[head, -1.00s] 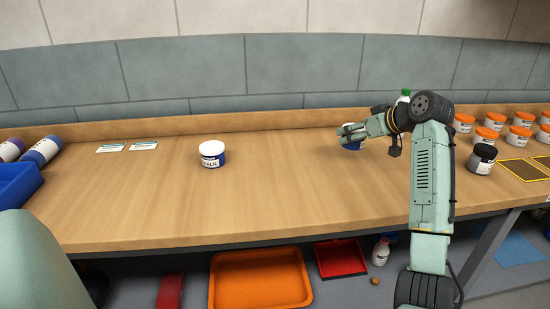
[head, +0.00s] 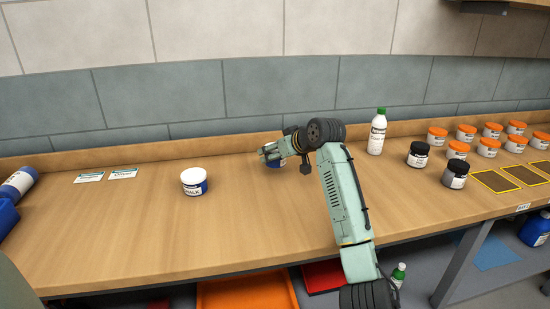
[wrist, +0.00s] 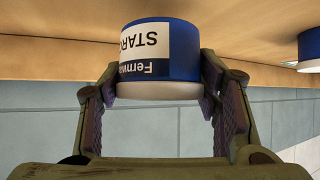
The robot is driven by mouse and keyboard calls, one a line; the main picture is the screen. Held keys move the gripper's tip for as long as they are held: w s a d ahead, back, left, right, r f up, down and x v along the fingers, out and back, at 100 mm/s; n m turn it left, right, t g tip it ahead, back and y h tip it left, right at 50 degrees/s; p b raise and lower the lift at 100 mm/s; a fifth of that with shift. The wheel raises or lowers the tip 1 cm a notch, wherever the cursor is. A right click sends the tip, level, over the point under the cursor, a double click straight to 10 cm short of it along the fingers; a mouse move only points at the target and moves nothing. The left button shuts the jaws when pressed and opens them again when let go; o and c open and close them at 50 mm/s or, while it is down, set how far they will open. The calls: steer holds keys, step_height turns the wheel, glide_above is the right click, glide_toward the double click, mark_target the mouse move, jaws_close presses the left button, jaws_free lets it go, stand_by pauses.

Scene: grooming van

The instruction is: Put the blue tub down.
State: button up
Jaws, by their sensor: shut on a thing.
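My gripper (head: 268,155) is shut on the blue tub (head: 276,163), low over the back part of the wooden counter (head: 240,215). In the wrist view, which is upside down, the blue tub (wrist: 160,55) has a white lid and a white and dark-blue label, partly reading "START". The two fingers of my gripper (wrist: 160,95) press on its sides. The tub looks upright and very close to the counter top; I cannot tell whether its base touches. In the head view my fingers hide most of it.
A white-lidded tub marked "CHALK" (head: 194,182) stands to the left of my gripper. A green-capped bottle (head: 377,132), dark jars (head: 455,174) and several orange-lidded jars (head: 465,133) stand right. The counter around my gripper is clear.

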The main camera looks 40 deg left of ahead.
mark_target(275, 161)
steer(key=shift+a+f+p, duration=0.1)
steer(key=shift+f+p, duration=0.7)
steer(key=shift+f, duration=1)
steer(key=o, duration=1.2)
steer(key=shift+f, duration=0.1)
steer(key=shift+o, duration=0.2)
